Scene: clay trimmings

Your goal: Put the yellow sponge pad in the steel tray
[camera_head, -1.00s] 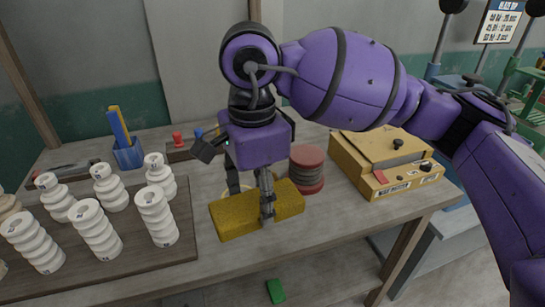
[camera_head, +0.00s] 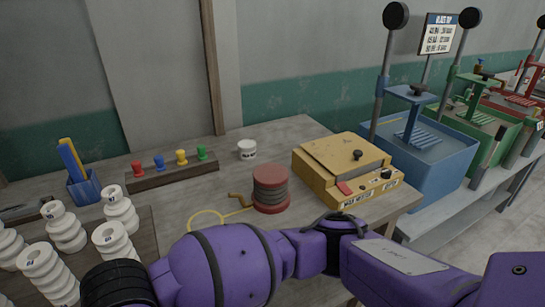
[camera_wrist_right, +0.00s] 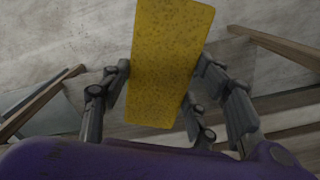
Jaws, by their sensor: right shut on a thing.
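The yellow sponge pad (camera_wrist_right: 168,62) is a speckled yellow block in the right wrist view. My right gripper (camera_wrist_right: 163,85) is shut on it, with fingers on both its sides. Floor and wooden legs show behind the pad, so it is off the tabletop. In the head view my right arm crosses the bottom, and its gripper and the pad are out of the picture. My left gripper is in neither view. I cannot make out a steel tray in these frames.
The wooden table (camera_head: 280,137) holds white ribbed insulators (camera_head: 67,230), a blue pen cup (camera_head: 84,188), a peg block (camera_head: 172,174), a white cup (camera_head: 247,149), a red spool (camera_head: 271,187) and a yellow machine (camera_head: 340,165). Blue (camera_head: 425,155) and green vats stand to the right.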

